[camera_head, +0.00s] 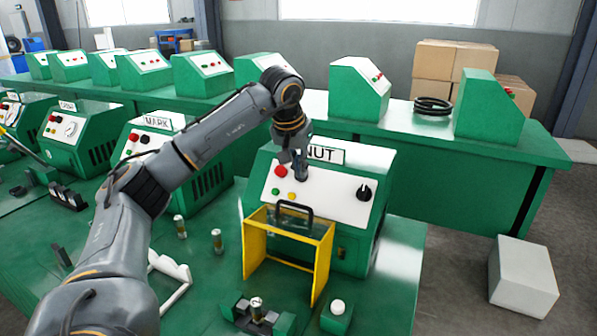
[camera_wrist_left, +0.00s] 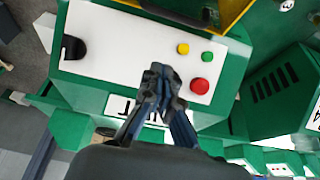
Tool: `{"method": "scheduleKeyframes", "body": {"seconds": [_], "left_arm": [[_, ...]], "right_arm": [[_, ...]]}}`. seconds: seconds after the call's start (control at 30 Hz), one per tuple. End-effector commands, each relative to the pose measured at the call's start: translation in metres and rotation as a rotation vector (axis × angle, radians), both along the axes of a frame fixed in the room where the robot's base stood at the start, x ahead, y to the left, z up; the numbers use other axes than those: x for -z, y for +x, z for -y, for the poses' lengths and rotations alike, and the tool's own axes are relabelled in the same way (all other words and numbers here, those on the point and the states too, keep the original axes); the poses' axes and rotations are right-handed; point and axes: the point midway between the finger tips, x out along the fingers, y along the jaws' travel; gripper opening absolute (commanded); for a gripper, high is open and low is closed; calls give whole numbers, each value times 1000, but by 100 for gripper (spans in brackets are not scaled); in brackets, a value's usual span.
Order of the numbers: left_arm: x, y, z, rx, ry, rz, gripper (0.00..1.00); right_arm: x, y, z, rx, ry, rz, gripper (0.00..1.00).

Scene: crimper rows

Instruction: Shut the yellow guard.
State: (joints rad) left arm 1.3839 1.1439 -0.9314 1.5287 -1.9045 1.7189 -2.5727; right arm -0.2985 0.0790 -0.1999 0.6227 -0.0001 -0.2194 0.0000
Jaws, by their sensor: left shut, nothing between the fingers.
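The yellow guard (camera_head: 256,250) stands at the front of the green NUT machine (camera_head: 375,215), a frame with a black handle (camera_head: 294,207) along its upper part. I can see through the frame; how far it is swung is hard to tell. My left gripper (camera_head: 302,176) is shut and empty, over the machine's white panel beside the NUT label, above and behind the handle. In the left wrist view my left gripper (camera_wrist_left: 161,76) is over the panel, near the red button (camera_wrist_left: 200,86); the guard (camera_wrist_left: 236,10) and its handle (camera_wrist_left: 180,14) are at the top, apart from the fingers. My right gripper is not in view.
A black knob (camera_head: 364,192) and red, green and yellow buttons are on the panel. Metal fittings (camera_head: 217,241), a white bent piece (camera_head: 170,280) and a small green block with a white button (camera_head: 337,308) are on the table. The MARK machine (camera_head: 150,140) stands to the left.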

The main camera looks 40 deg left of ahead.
Motion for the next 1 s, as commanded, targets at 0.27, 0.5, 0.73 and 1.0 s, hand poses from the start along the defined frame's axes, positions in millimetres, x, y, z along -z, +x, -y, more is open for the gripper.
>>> {"method": "scheduleKeyframes", "body": {"seconds": [0.27, 0.5, 0.73, 1.0], "left_arm": [[57, 21, -7, -1, -1, -5, 0], [66, 1, -2, 0, 3, -1, 0], [68, -12, 3, 0, 0, -1, 0], [68, -13, 4, 0, 0, -1, 0]], "right_arm": [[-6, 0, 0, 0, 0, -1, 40], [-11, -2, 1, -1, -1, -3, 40], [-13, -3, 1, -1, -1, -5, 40], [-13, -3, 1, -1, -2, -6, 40]]}}
